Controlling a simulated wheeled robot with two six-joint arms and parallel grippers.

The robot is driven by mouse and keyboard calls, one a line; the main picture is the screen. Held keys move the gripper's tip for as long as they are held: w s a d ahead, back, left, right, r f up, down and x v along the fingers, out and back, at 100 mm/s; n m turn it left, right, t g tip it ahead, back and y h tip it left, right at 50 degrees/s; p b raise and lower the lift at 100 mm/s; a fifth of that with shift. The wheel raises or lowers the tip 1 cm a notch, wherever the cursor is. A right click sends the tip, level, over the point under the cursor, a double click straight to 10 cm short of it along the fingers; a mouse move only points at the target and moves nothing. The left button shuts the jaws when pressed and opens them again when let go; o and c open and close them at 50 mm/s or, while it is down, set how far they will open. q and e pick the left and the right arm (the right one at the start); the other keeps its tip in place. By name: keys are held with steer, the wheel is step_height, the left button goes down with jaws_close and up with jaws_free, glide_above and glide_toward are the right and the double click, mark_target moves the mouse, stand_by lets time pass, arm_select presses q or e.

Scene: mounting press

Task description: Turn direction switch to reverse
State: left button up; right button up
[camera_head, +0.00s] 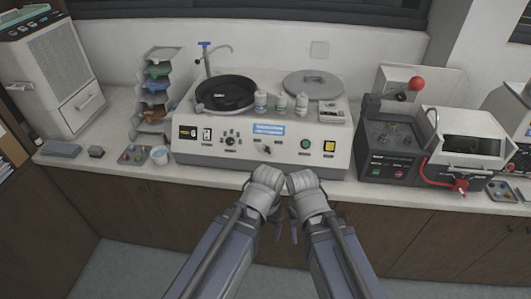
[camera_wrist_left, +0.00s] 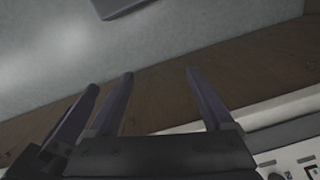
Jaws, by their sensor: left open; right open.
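The polishing machine (camera_head: 345,163) stands on the counter, with its control panel facing me. A small dark lever switch (camera_head: 266,149) sits at the panel's middle below the blue display and looks tilted; it may be the direction switch, but the labels are too small to read. My left gripper (camera_head: 279,225) hangs in front of the counter, below the panel and apart from it. Its spread, empty fingers show in the left wrist view (camera_wrist_left: 157,74). My right gripper (camera_head: 294,228) is close beside it, also clear of the panel; its fingers are partly hidden.
The panel also carries a black knob (camera_head: 230,141), a green button (camera_head: 305,144) and a yellow switch (camera_head: 329,147). Several bottles (camera_head: 281,103) stand on top. A mounting press (camera_head: 388,140) with a red-ball lever is at the right.

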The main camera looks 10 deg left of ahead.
arm_select(q)
steer(key=w+d+f+n+t+h+b, duration=0.2)
steer(key=w+d+f+n+h+b, duration=0.35)
steer(key=w+f+b, duration=0.2)
steer(key=n+t+h+b, duration=0.5)
steer(key=n+t+b, duration=0.85)
steer(key=n, duration=0.65)
glide_toward(266, 150)
steer(key=shift+x, duration=4.15)
steer(key=shift+a+f, duration=0.1)
